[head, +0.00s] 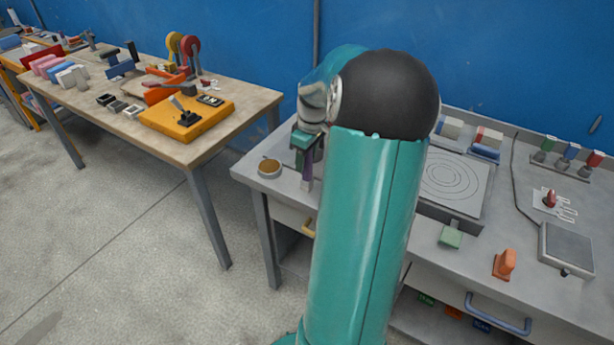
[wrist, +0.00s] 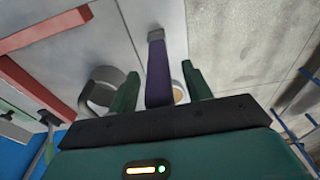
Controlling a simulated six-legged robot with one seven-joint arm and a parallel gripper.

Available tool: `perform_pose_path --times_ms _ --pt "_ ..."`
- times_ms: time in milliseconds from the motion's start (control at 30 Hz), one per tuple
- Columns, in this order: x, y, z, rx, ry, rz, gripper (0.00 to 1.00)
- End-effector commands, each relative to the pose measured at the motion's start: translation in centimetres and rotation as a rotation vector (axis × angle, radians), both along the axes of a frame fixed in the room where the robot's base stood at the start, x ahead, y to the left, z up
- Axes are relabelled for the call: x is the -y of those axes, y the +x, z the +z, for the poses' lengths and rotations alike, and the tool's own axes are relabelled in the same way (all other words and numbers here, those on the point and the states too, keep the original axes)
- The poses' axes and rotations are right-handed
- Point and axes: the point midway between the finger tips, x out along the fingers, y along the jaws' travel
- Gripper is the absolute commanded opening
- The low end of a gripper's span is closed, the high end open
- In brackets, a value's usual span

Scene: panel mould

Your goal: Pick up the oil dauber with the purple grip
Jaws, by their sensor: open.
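The purple grip of the oil dauber (wrist: 158,78) stands between the two green fingers of my gripper (wrist: 160,69) in the wrist view. The grip ends in a grey tip at the top of that picture. The fingers are spread, with a gap visible on each side of the grip. In the head view the purple grip (head: 307,168) shows below my gripper (head: 304,145), at the left end of the grey bench. My arm hides part of this area. The dauber's other end is hidden behind the gripper body in the wrist view.
A small tan-filled cup (head: 270,168) stands at the bench's left corner. A grey cup (wrist: 100,88) is left of the fingers in the wrist view, near a red bar (wrist: 40,32). A plate with rings (head: 446,178) lies right of my arm. A wooden table (head: 150,140) stands left across open floor.

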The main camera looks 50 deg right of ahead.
Motion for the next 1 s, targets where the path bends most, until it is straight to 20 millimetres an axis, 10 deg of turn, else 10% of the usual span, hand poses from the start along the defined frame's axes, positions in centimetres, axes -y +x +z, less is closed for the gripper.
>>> perform_pose_path --times_ms 267,667,1000 --pt "0.0 0.0 0.0 0.000 -0.001 0.000 0.02" --pt "0.1 0.0 0.6 0.001 -0.003 0.000 0.01" --pt "-1.0 -1.1 5.1 0.001 -0.007 -0.001 0.01"
